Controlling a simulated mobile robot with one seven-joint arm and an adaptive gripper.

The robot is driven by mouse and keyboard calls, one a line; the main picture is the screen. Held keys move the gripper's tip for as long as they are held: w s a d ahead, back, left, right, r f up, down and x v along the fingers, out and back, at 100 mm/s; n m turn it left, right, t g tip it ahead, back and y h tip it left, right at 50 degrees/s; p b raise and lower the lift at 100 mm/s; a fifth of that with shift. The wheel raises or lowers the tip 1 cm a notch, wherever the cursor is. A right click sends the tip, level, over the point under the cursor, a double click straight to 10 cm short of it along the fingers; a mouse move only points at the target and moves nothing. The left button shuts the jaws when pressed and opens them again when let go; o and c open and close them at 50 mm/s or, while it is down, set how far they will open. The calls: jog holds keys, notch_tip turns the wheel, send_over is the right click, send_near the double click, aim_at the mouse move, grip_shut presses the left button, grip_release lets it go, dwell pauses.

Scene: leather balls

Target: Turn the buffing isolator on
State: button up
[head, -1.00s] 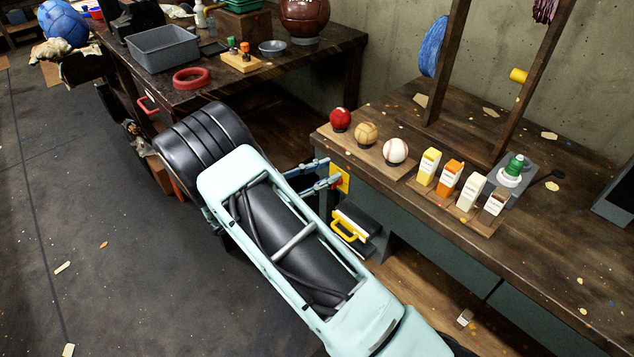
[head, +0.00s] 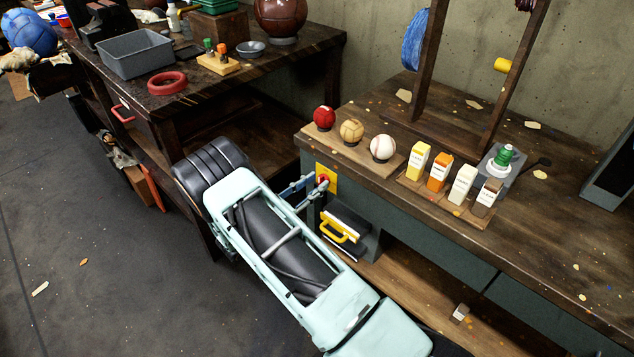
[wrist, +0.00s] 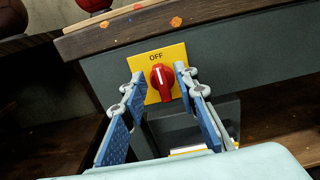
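The buffing isolator is a red rotary knob (wrist: 161,77) on a yellow plate (wrist: 171,54) fixed to the front of the right-hand bench. The word OFF is printed above the knob, and the knob's white line points up toward it, slightly tilted. In the head view the yellow plate (head: 331,178) is partly hidden by my gripper (head: 316,184). In the wrist view my gripper (wrist: 155,84) is open, with one blue-padded finger on each side of the knob. The fingers look apart from the knob; how deep they reach around it is hard to tell.
Just below the isolator a dark box with a yellow handle (head: 340,229) sits close to my gripper. The bench top (head: 560,235) overhangs above, with three balls and several small cartons on it. A second bench (head: 330,45) stands to the left.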

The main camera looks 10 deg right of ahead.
jog(key=shift+w+d, duration=0.4)
jog(key=shift+d, duration=0.15)
grip_shut()
